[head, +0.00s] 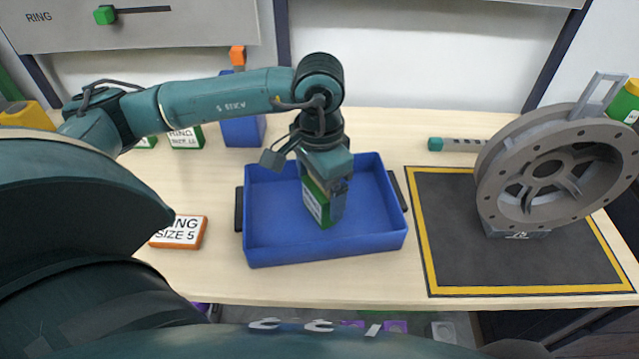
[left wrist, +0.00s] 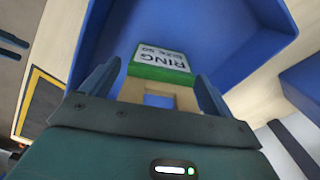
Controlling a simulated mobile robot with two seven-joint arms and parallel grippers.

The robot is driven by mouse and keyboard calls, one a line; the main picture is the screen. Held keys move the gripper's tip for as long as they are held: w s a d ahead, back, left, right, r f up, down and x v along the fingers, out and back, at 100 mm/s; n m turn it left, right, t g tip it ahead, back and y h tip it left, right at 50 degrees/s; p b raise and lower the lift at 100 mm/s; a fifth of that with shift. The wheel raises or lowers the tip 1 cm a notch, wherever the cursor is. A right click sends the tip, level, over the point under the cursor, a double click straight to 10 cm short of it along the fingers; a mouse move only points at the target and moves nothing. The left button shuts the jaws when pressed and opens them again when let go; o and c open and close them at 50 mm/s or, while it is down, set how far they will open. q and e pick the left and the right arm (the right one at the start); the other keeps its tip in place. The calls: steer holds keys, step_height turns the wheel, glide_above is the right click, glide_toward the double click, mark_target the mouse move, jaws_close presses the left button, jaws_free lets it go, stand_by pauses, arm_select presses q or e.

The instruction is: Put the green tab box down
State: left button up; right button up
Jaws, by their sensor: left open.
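The green tab box (head: 319,203) has a white label and stands inside the blue tray (head: 376,240), near its middle. In the left wrist view the box (left wrist: 160,66) shows its green edge and a label reading "RING". My left gripper (head: 327,180) points down over the box from above. In the left wrist view its two fingers (left wrist: 156,88) stand apart on either side of the box, with gaps showing. My right gripper is not in view.
An orange-edged "RING SIZE 5" box (head: 179,232) lies left of the tray. Another green box (head: 186,137) and a blue bin (head: 243,130) stand behind. A large grey wheel (head: 490,185) stands on the black mat (head: 450,255) at right.

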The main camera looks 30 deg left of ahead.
arm_select(q)
steer(key=shift+r, duration=0.4)
step_height(320, 180, up, 11)
steer(key=shift+f, duration=0.1)
steer(key=shift+r, duration=0.4)
